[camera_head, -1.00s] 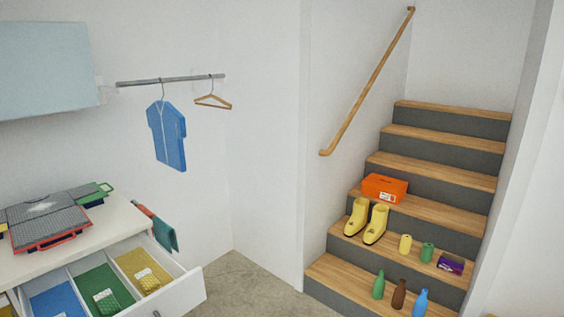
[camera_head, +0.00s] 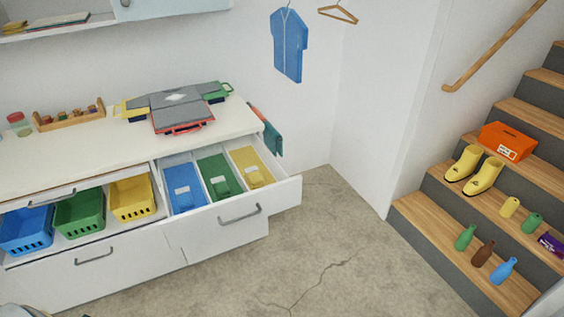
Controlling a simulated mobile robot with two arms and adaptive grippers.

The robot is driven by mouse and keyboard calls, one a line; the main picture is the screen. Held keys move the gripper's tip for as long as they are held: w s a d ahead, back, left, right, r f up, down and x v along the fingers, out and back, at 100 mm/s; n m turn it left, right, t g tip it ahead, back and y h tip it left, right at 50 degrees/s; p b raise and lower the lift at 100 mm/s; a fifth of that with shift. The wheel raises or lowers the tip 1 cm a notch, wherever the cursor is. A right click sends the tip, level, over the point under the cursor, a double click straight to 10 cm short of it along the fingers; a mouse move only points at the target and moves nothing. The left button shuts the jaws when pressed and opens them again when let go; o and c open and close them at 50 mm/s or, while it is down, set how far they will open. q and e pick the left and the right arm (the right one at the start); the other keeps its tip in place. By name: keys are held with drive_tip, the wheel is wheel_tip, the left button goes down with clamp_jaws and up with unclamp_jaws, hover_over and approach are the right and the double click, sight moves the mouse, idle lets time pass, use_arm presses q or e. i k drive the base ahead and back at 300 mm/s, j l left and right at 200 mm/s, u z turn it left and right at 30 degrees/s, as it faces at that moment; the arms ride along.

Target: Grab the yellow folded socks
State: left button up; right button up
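A small yellow rounded bundle (camera_head: 509,207) stands on the second stair step at the right, between the yellow boots (camera_head: 475,170) and a similar green bundle (camera_head: 532,223). It looks like the yellow folded socks, but it is too small to be sure. Nothing touches it.
Three bottles (camera_head: 483,253) stand on the lowest step, and an orange box (camera_head: 507,142) sits higher up. A purple box (camera_head: 551,244) is right of the green bundle. An open drawer (camera_head: 284,194) juts from the white cabinet at left. The concrete floor (camera_head: 340,235) between is clear.

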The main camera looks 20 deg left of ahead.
sight(255, 179)
drive_tip(key=u, duration=1.2)
